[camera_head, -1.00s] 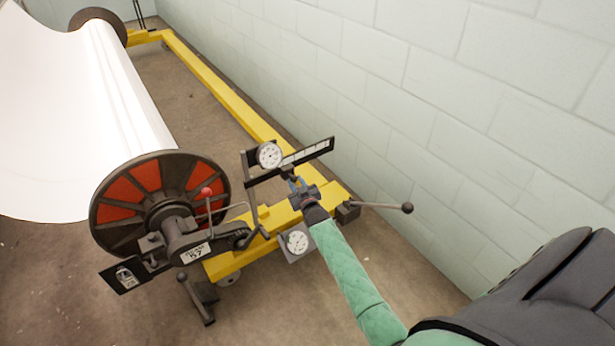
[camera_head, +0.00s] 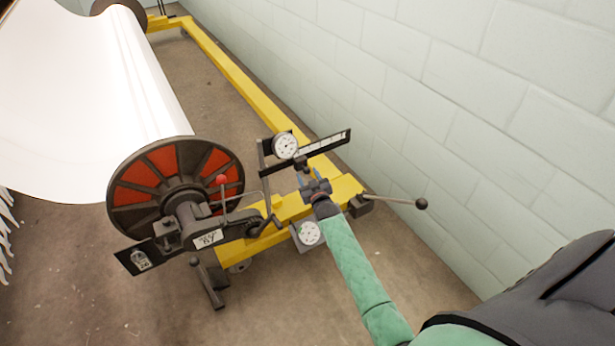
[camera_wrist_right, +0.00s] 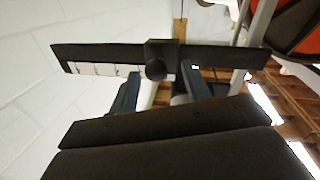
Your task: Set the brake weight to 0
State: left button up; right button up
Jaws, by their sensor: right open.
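The brake weight is a small dark block with a round knob (camera_wrist_right: 156,69) on a black scale bar (camera_wrist_right: 95,54). It sits near the middle of the bar, and it also shows in the head view (camera_head: 302,163). White scale markings show left of the block in the wrist view. My right gripper (camera_head: 308,176) is open, with blue fingers pointing at the bar. In the wrist view its fingers (camera_wrist_right: 160,88) stand either side of the knob, apart from it sideways; I cannot tell if they touch the bar. My left gripper is not in view.
A round dial (camera_head: 285,145) stands by the bar, and another dial (camera_head: 309,233) is lower down. A ball-ended rod (camera_head: 395,200) sticks out right. The pale block wall (camera_head: 440,110) is behind.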

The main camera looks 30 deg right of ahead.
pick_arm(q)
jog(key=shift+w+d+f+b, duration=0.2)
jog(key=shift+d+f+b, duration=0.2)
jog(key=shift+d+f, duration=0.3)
pick_arm(e)
jog(key=s+a, duration=0.1)
jog(key=s, duration=0.6)
jog(key=shift+s, duration=0.2)
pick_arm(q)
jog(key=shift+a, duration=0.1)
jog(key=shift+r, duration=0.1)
pick_arm(e)
jog(key=shift+f, duration=0.15)
